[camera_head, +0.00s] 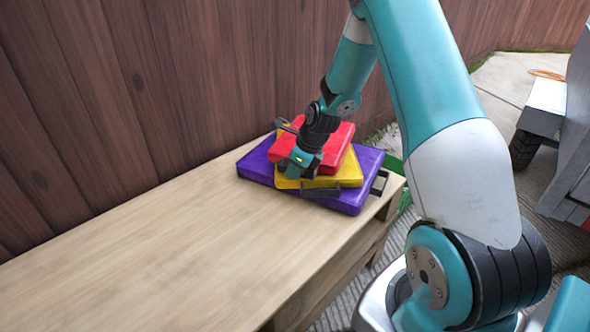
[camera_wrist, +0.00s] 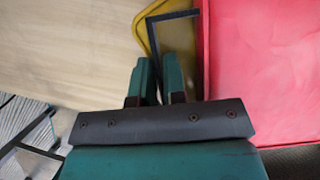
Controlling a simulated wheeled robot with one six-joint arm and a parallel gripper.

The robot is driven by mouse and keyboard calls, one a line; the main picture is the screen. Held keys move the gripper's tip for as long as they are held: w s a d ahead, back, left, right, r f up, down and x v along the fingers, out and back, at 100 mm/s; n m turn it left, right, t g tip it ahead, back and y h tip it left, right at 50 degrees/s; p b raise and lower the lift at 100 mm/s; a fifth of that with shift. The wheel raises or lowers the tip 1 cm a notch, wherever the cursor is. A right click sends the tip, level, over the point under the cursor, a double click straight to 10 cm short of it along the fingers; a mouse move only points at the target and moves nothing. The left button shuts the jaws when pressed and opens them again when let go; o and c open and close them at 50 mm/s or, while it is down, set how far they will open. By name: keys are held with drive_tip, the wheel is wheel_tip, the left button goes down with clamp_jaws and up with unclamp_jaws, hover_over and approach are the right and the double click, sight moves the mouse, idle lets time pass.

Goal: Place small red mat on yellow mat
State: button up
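The small red mat (camera_head: 337,141) lies on top of the yellow mat (camera_head: 350,172), turned a little relative to it. The yellow mat rests on a larger purple mat (camera_head: 257,163). My gripper (camera_head: 302,172) is at the near left edge of the red mat, low over the stack. In the wrist view the red mat (camera_wrist: 265,60) fills the right side, and a strip of the yellow mat (camera_wrist: 140,27) shows beyond my fingers. A thin dark handle (camera_wrist: 175,14) beside the red mat passes between my close-set fingertips (camera_wrist: 158,68). My arm hides part of the red mat.
The stack stands at the right end of a wooden table (camera_head: 150,255), whose left part is bare. A brown plank wall (camera_head: 150,90) runs behind it. The yellow mat's dark handle (camera_head: 335,191) and the purple mat's (camera_head: 379,183) stick out. A grey wheeled object (camera_head: 570,150) stands at right.

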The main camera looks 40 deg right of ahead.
drive_tip(key=shift+o, duration=1.3)
drive_tip(key=p+v, duration=0.4)
drive_tip(key=v, duration=0.8)
drive_tip(key=s+a+r+n+g+y, duration=0.1)
drive_tip(key=s+a+r+n, duration=0.3)
drive_tip(key=a+n, duration=0.5)
drive_tip(key=s+a+r+n+y, duration=0.1)
drive_tip(key=s+a+r+n, duration=0.2)
drive_tip(key=a+r+n, duration=0.45)
drive_tip(key=s+a+r+n+g, duration=0.2)
drive_tip(key=s+a+n, duration=1)
drive_tip(key=s+n, duration=0.5)
drive_tip(key=n, duration=0.3)
drive_tip(key=shift+a+r+n+g, duration=0.15)
drive_tip(key=shift+r+n+g, duration=0.2)
drive_tip(key=shift+g, duration=0.05)
